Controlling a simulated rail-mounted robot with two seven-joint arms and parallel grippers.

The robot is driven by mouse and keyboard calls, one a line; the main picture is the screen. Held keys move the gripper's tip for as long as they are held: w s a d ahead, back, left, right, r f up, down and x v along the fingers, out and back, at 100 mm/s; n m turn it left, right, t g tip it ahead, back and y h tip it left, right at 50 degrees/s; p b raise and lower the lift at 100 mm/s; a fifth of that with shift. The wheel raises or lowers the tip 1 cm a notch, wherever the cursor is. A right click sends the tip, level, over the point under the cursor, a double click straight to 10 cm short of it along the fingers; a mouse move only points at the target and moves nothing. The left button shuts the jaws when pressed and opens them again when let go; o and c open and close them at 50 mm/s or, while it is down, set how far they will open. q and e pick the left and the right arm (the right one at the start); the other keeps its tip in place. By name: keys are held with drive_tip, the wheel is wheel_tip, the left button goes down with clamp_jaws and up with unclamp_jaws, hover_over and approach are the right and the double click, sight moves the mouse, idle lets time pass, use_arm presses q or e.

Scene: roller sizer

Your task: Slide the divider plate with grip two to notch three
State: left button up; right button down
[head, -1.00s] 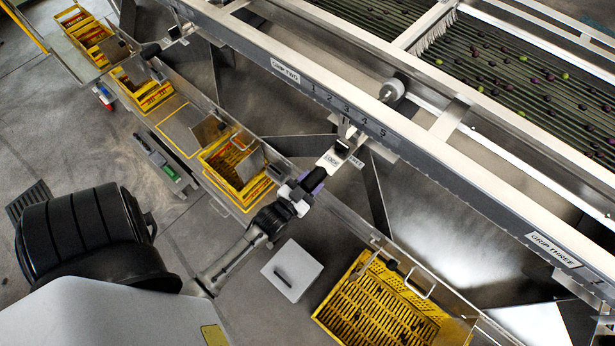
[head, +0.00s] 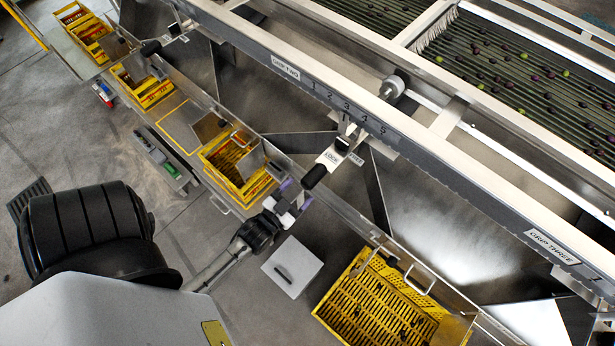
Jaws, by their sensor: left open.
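The rail carries a GRIP TWO label (head: 285,67) and a numbered notch scale (head: 347,105) from 1 to 5. Below the scale hangs a bracket with a small black-knobbed lever (head: 342,143) and a white LOCK/FREE plate (head: 331,158). The bracket sits below about 3 to 4; the exact notch cannot be told. A black handle (head: 314,177), grip two, sticks out below the plate. My left gripper (head: 294,193) is open, with purple finger pads, just lower left of the handle and apart from its tip. Which sheet below is the divider plate is unclear. My right gripper is not in view.
Yellow crates (head: 385,303) stand along a metal trough below the rail. Another black handle (head: 150,47) is at upper left. GRIP THREE's label (head: 552,246) is at right. Fruit lies on the rollers (head: 500,70).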

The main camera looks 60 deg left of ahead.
use_arm(q)
drive_tip(key=v, duration=0.8)
drive_tip(key=shift+w, duration=0.15)
idle(0.5)
drive_tip(key=w+d+m+g+h, duration=0.1)
drive_tip(key=w+d+g+h, duration=0.25)
drive_tip(key=g, duration=0.25)
drive_tip(key=s+d+r+m+g+h, duration=0.1)
drive_tip(key=s+d+r+m+g, duration=0.1)
drive_tip(key=s+d+g, duration=0.35)
wheel_tip(320, 180, up, 31)
drive_tip(key=s+a+g+p, duration=0.1)
drive_tip(key=g+p, duration=0.1)
drive_tip(key=p, duration=2.8)
drive_tip(key=shift+s+a+p, duration=0.25)
drive_tip(key=shift+a+p, duration=0.1)
